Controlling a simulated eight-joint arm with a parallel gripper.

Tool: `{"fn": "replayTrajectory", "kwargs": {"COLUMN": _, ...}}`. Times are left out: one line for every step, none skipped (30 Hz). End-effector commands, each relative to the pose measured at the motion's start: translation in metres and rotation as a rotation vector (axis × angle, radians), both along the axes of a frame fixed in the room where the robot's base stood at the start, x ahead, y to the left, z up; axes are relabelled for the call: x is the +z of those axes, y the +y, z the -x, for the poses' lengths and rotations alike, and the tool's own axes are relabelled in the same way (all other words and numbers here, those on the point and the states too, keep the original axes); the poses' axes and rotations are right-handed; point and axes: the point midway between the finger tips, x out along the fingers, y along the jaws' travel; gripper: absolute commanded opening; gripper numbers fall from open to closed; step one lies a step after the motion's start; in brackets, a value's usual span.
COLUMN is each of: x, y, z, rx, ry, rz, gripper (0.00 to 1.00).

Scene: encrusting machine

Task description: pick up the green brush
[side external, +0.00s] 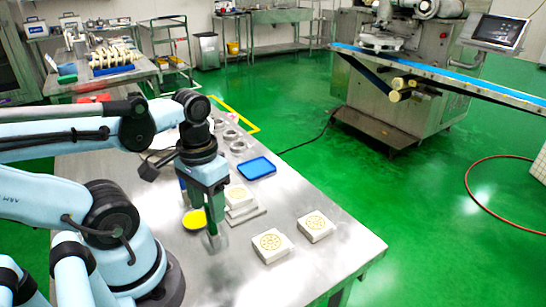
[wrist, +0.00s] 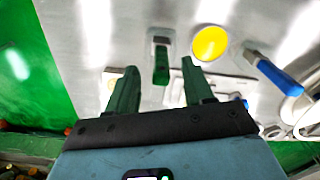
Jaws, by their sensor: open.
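The green brush (wrist: 161,66) lies on the steel table, its green handle toward my gripper and its pale head pointing away in the wrist view. My gripper (wrist: 160,72) is open and empty, with its two green fingers apart and the brush handle showing between and beyond their tips. In the side external view, my gripper (side external: 212,222) points down low over the table beside the yellow disc (side external: 194,219). The brush is mostly hidden there by the fingers. I cannot tell the exact height of the fingertips above the brush.
The yellow disc (wrist: 210,43) and a blue-handled tool (wrist: 278,76) lie right of the brush in the wrist view. White patterned boxes (side external: 271,246) (side external: 316,228), a blue tray (side external: 256,168) and metal rings (side external: 238,147) are on the steel table (side external: 340,262). Its front right corner is bare.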

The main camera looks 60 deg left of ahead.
Motion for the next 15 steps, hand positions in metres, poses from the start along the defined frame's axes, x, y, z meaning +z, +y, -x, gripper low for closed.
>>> {"fn": "replayTrajectory", "kwargs": {"x": -0.002, "y": 0.0, "z": 0.0, "rx": 0.0, "ry": 0.0, "rz": 0.0, "gripper": 0.52}}
{"fn": "replayTrajectory", "kwargs": {"x": -0.004, "y": 0.0, "z": 0.0, "rx": 0.0, "ry": 0.0, "rz": 0.0, "gripper": 0.52}}
{"fn": "replayTrajectory", "kwargs": {"x": -0.007, "y": 0.0, "z": 0.0, "rx": 0.0, "ry": 0.0, "rz": 0.0, "gripper": 0.52}}
{"fn": "replayTrajectory", "kwargs": {"x": -0.01, "y": 0.0, "z": -0.001, "rx": 0.0, "ry": 0.0, "rz": 0.0, "gripper": 0.52}}
{"fn": "replayTrajectory", "kwargs": {"x": -0.013, "y": 0.001, "z": -0.001, "rx": 0.0, "ry": 0.0, "rz": 0.0, "gripper": 0.52}}
{"fn": "replayTrajectory", "kwargs": {"x": -0.017, "y": 0.001, "z": -0.001, "rx": 0.0, "ry": 0.0, "rz": 0.0, "gripper": 0.52}}
{"fn": "replayTrajectory", "kwargs": {"x": -0.019, "y": 0.001, "z": -0.001, "rx": 0.0, "ry": 0.0, "rz": 0.0, "gripper": 0.52}}
{"fn": "replayTrajectory", "kwargs": {"x": -0.022, "y": 0.001, "z": -0.001, "rx": 0.0, "ry": 0.0, "rz": 0.0, "gripper": 0.52}}
{"fn": "replayTrajectory", "kwargs": {"x": -0.026, "y": 0.001, "z": -0.001, "rx": 0.0, "ry": 0.0, "rz": 0.0, "gripper": 0.52}}
{"fn": "replayTrajectory", "kwargs": {"x": -0.028, "y": 0.001, "z": -0.001, "rx": 0.0, "ry": 0.0, "rz": 0.0, "gripper": 0.52}}
{"fn": "replayTrajectory", "kwargs": {"x": -0.031, "y": 0.001, "z": -0.001, "rx": 0.0, "ry": 0.0, "rz": 0.0, "gripper": 0.52}}
{"fn": "replayTrajectory", "kwargs": {"x": -0.034, "y": 0.001, "z": -0.001, "rx": 0.0, "ry": 0.0, "rz": 0.0, "gripper": 0.52}}
{"fn": "replayTrajectory", "kwargs": {"x": -0.036, "y": 0.001, "z": -0.002, "rx": 0.0, "ry": 0.0, "rz": 0.0, "gripper": 0.52}}
{"fn": "replayTrajectory", "kwargs": {"x": -0.038, "y": 0.001, "z": -0.002, "rx": 0.0, "ry": -0.001, "rz": 0.0, "gripper": 0.52}}
{"fn": "replayTrajectory", "kwargs": {"x": -0.041, "y": 0.001, "z": -0.002, "rx": 0.0, "ry": -0.001, "rz": 0.0, "gripper": 0.52}}
